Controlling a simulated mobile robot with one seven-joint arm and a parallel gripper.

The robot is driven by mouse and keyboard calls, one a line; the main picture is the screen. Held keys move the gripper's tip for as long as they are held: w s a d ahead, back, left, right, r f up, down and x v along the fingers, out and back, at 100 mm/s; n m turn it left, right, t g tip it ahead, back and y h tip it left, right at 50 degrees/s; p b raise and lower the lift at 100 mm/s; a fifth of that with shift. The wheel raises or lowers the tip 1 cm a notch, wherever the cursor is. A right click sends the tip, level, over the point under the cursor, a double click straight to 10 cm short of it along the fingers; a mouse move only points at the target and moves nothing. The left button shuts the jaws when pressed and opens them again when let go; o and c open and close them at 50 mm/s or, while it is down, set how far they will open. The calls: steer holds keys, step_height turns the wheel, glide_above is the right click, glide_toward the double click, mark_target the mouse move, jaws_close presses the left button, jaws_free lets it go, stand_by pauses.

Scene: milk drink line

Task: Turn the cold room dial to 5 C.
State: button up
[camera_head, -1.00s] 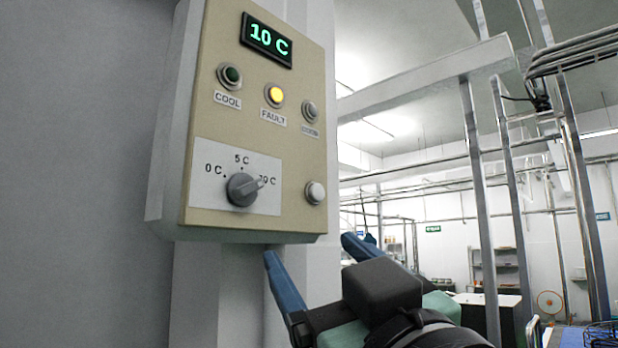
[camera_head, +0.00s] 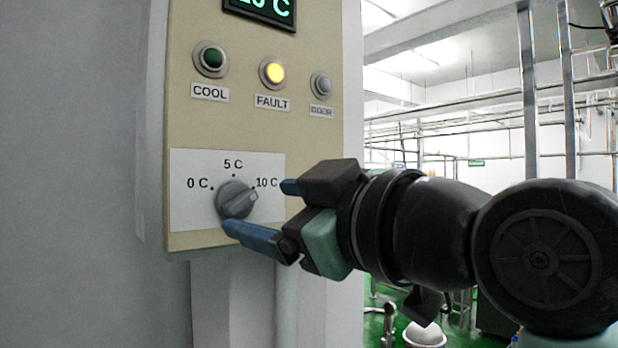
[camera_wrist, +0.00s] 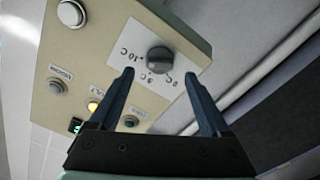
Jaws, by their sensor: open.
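The grey dial (camera_head: 236,199) sits on a white scale plate marked 0 C, 5 C and 10 C, low on the beige control panel (camera_head: 300,130). Its light pointer mark is turned toward 10 C. The green display (camera_head: 262,8) is cut off at the top; its last digit reads 0 C. My gripper (camera_head: 258,206) is open and empty, just right of the dial, with the lower blue finger near the dial's lower edge. In the wrist view the dial (camera_wrist: 160,59) shows ahead, between and beyond the open fingertips (camera_wrist: 160,82). I cannot tell whether a finger touches it.
Above the dial are a green COOL lamp (camera_head: 211,58), a lit yellow FAULT lamp (camera_head: 273,72) and a grey DOOR lamp (camera_head: 321,85). A round button (camera_wrist: 71,13) shows in the wrist view. A grey wall lies left of the panel.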

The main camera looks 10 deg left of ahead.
mark_target(245, 204)
steer(key=p+x, duration=0.1)
steer(key=x, duration=0.2)
steer(key=shift+r, duration=0.15)
steer(key=shift+w+a+p, duration=0.3)
steer(key=shift+w+a, duration=0.1)
steer(key=shift+a, duration=0.05)
jaws_close()
